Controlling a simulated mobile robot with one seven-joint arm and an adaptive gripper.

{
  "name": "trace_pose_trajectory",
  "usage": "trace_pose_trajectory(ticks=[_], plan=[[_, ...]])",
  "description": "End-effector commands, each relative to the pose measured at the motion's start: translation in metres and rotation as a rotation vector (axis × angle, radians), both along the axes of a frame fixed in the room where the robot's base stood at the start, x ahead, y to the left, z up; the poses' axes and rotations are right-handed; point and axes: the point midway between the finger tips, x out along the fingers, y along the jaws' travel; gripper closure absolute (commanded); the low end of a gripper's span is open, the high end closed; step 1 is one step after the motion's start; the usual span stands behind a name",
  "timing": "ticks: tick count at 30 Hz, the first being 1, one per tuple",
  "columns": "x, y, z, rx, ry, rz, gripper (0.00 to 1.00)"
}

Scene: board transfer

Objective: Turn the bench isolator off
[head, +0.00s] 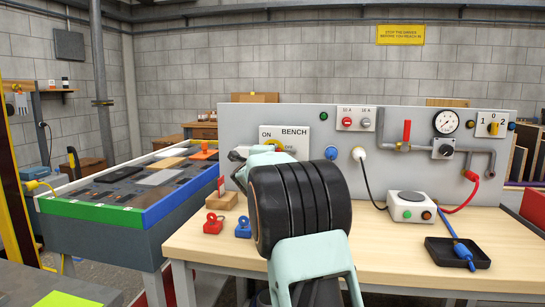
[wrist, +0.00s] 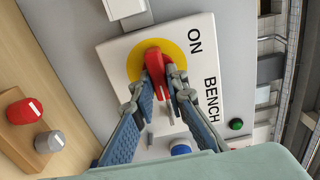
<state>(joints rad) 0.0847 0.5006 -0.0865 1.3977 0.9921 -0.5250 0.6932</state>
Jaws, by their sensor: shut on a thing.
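The bench isolator is a white plate marked ON and BENCH (wrist: 203,78), with a yellow disc (wrist: 137,65) and a red handle (wrist: 154,60). In the head view the isolator plate (head: 292,133) is on the left of the grey panel, partly hidden behind my arm. In the wrist view my gripper (wrist: 162,88) is shut on the red handle, one finger on each side. I cannot tell the handle's exact angle. In the head view my wrist hides the handle and the fingertips.
A red padlock (head: 213,226) and a blue padlock (head: 243,230) stand on the bench (head: 200,252) left of my arm. A green button (wrist: 236,124) is near the plate. A white hotplate (head: 408,212) and a black tray (head: 440,258) are at the right.

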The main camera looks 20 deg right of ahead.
Motion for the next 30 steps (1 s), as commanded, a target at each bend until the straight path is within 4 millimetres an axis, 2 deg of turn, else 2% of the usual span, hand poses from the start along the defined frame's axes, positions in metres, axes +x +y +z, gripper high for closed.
trace_pose_trajectory(ticks=[14,15,20,30], plan=[[0.0000,0.0002,-0.0010,0.015,-0.008,0.000,1.00],[0.0000,0.0002,-0.0010,0.015,-0.008,0.000,0.86],[0.0000,0.0002,-0.0009,0.014,-0.008,0.000,0.70],[-0.0022,0.0016,-0.0001,0.012,-0.008,0.000,0.70]])
